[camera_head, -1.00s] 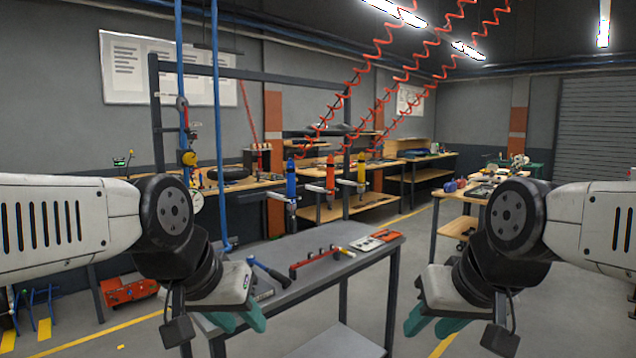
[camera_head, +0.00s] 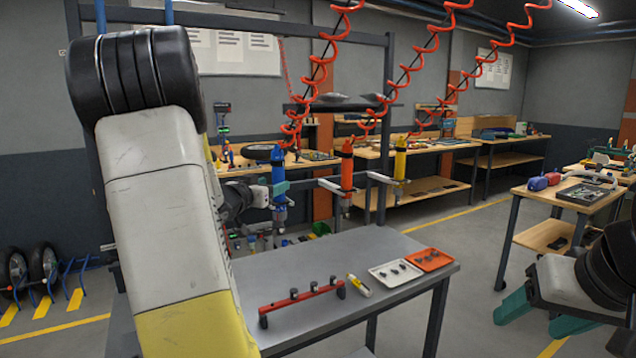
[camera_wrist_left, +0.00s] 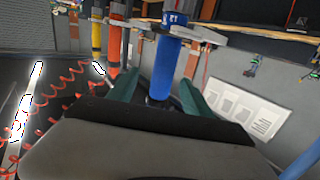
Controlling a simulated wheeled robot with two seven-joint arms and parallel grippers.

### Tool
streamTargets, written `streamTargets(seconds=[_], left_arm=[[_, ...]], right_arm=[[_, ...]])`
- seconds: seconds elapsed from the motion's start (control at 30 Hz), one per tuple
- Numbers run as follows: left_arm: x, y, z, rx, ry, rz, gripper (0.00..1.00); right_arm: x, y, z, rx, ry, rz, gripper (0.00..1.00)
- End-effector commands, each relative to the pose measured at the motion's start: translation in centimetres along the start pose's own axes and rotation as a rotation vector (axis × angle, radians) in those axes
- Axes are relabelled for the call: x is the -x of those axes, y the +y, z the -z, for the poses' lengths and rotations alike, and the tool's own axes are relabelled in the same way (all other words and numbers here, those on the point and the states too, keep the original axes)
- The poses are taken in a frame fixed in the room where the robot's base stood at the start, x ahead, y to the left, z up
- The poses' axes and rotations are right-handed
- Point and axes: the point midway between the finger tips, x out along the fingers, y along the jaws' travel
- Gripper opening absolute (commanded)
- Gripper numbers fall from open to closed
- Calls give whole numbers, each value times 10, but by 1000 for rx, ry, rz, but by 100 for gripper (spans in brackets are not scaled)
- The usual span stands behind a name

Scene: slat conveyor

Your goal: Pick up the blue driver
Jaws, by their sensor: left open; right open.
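The blue driver (camera_head: 278,168) hangs upright in a holder on the rail behind the grey table. It also shows in the left wrist view (camera_wrist_left: 168,66), in line with the space between the two green fingers. My left gripper (camera_head: 273,191) is open and close to the driver, partly hidden by my own arm. In the left wrist view my left gripper (camera_wrist_left: 158,88) has one finger on each side of the driver's body; I cannot tell whether either touches it. My right gripper (camera_head: 540,318) is open and empty at the lower right, away from the driver.
A red driver (camera_head: 347,166) and a yellow driver (camera_head: 400,160) hang to the right of the blue one, under coiled red hoses. The grey table (camera_head: 400,305) holds a red rack (camera_head: 302,298), a white tray (camera_head: 397,272) and an orange tray (camera_head: 428,259).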

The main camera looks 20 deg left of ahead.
Motion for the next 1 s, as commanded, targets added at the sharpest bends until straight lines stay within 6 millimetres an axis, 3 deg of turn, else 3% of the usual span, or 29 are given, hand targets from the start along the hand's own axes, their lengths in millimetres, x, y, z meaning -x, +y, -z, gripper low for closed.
streamTargets(seconds=[0.17,0.7,1.0], left_arm=[[2,-11,-9,26,55,-64,58],[-64,-4,-12,29,63,-75,58],[-74,-4,-11,28,62,-73,58]], right_arm=[[0,0,0,0,1,0,62],[0,0,0,0,0,0,62],[0,0,0,0,0,0,62]])
